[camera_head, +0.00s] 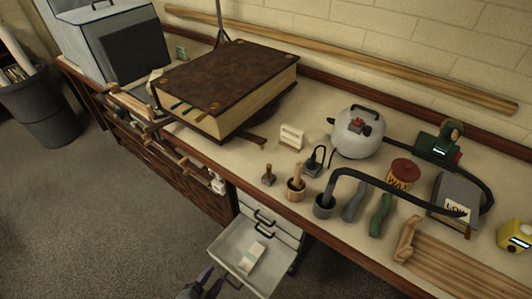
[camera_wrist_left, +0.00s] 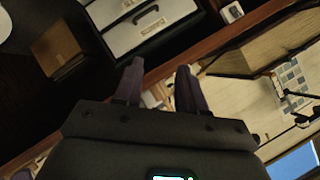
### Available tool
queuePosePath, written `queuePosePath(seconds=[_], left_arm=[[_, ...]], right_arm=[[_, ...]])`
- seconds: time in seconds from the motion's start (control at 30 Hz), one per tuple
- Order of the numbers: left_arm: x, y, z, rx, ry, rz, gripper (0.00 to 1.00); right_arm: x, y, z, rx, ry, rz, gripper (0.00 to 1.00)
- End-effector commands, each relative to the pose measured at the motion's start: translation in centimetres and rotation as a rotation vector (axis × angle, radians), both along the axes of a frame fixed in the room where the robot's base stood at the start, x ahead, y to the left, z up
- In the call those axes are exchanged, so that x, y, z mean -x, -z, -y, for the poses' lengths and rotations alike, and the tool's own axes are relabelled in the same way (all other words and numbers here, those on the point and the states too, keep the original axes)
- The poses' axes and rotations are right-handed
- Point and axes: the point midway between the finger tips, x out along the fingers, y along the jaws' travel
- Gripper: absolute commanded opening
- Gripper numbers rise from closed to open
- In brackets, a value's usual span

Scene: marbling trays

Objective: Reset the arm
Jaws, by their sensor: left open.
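My left gripper (camera_head: 203,286) shows at the bottom edge of the head view, just left of and in front of an open drawer (camera_head: 228,243). Its two dark purple fingers are apart with nothing between them. In the left wrist view the same gripper (camera_wrist_left: 160,78) shows its spread, empty fingers below white drawer fronts (camera_wrist_left: 150,34). A small white-and-green packet (camera_head: 250,257) lies in the drawer, apart from the gripper. My right gripper is not in view.
The workbench holds a large brown book (camera_head: 225,75), a round grey pot (camera_head: 358,132), a red-lidded wax tin (camera_head: 403,173) and several small tools. A dark bin (camera_head: 42,105) stands at left. The floor (camera_head: 90,210) left of the drawer is clear.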

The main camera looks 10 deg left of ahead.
Motion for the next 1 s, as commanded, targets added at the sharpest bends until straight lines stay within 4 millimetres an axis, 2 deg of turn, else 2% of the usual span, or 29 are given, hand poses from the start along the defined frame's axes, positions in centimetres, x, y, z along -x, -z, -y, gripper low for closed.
queuePosePath(seconds=[0.03,0.1,0.2,0.4,0.57,0.6,0.63,0.87,1.0], left_arm=[[0.2,-2.5,-0.2,0.048,-0.051,-0.066,0.4],[1.0,-4.3,-0.6,0.113,-0.129,-0.171,0.4],[2.7,-5.7,-1.4,0.192,-0.245,-0.321,0.4],[7.0,-6.6,-2.6,0.289,-0.459,-0.585,0.4],[11.2,-5.2,-3.4,0.33,-0.665,-0.807,0.4],[11.4,-5.9,-3.4,0.362,-0.71,-0.817,0.4],[11.3,-7.6,-3.4,0.359,-0.702,-0.812,0.4],[11.2,-13.6,-3.4,0.355,-0.696,-0.811,0.4],[11.2,-18.4,-3.4,0.354,-0.696,-0.811,0.4]], right_arm=[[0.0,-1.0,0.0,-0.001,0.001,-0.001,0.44],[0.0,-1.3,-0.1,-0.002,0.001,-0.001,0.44],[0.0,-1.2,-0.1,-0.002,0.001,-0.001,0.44],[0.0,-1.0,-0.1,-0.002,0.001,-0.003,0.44],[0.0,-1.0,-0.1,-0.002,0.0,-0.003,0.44],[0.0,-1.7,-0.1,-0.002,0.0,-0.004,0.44],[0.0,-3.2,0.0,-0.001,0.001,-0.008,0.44],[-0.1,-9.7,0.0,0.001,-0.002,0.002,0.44],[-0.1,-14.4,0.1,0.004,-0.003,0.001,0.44]])
